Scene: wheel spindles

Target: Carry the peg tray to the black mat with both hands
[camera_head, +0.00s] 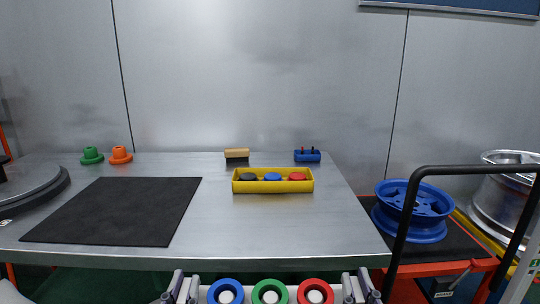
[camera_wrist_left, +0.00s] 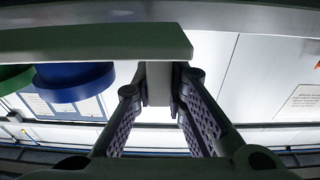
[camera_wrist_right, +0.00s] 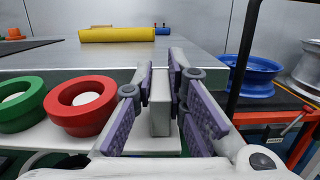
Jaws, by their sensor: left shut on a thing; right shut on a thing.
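The peg tray (camera_head: 204,294) is light grey-white and bears a blue ring (camera_head: 226,291), a green ring (camera_head: 270,291) and a red ring (camera_head: 315,291) on white pegs. It is at the bottom of the head view, in front of the table's near edge. My left gripper (camera_head: 183,286) is shut on the tray's left end; the left wrist view shows the grip (camera_wrist_left: 160,85). My right gripper (camera_head: 361,286) is shut on the upright grip at its right end, clear in the right wrist view (camera_wrist_right: 160,100). The black mat (camera_head: 118,210) lies bare on the table's left part.
A yellow bin (camera_head: 272,187) with round pieces stands mid-table, a blue holder (camera_head: 307,156) and tan block (camera_head: 237,153) behind. Green (camera_head: 91,156) and orange (camera_head: 120,155) pieces stand behind the mat. A black rail (camera_head: 408,215) rises right.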

